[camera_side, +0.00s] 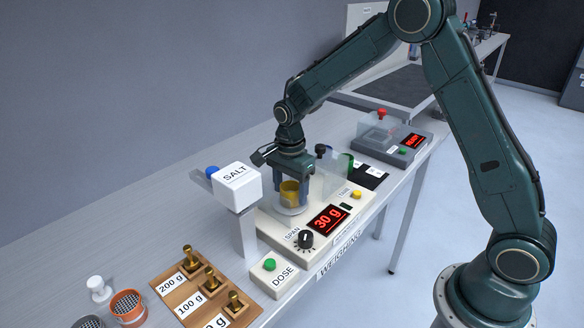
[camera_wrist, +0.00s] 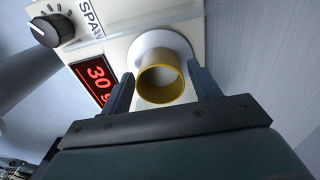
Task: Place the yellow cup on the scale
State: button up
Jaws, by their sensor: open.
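The yellow cup (camera_side: 290,192) stands upright on the round pan (camera_side: 291,209) of the white scale (camera_side: 268,228). The cup (camera_wrist: 160,79) and the pale pan (camera_wrist: 154,42) also show in the wrist view. The scale's red display (camera_side: 328,220) reads 30 g. My gripper (camera_side: 281,190) is open, its two fingers on either side of the cup. In the wrist view my gripper (camera_wrist: 160,92) shows a finger left and right of the cup, with a small gap visible on each side. The cup's inside bottom is hard to make out.
A white SALT hopper (camera_side: 237,186) on a post stands just left of my gripper. A DOSE box (camera_side: 275,274) with a green button and a wooden weight board (camera_side: 200,295) are in front. A second device (camera_side: 400,138) reading READY stands behind.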

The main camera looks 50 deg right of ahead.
jog(key=shift+r, duration=0.2)
notch_tip(320, 180, up, 12)
dwell(0.5)
dwell(0.5)
jog(key=s+r+n+t, duration=0.3)
jog(key=s+r+n, duration=0.65)
jog(key=s, duration=0.55)
jog(key=s+f+n+t, duration=0.1)
jog(key=s+n+t, duration=0.1)
jog(key=s+n, duration=0.6)
jog(key=s, duration=0.5)
jog(key=shift+f+t, duration=0.25)
jog(key=shift+t, duration=0.05)
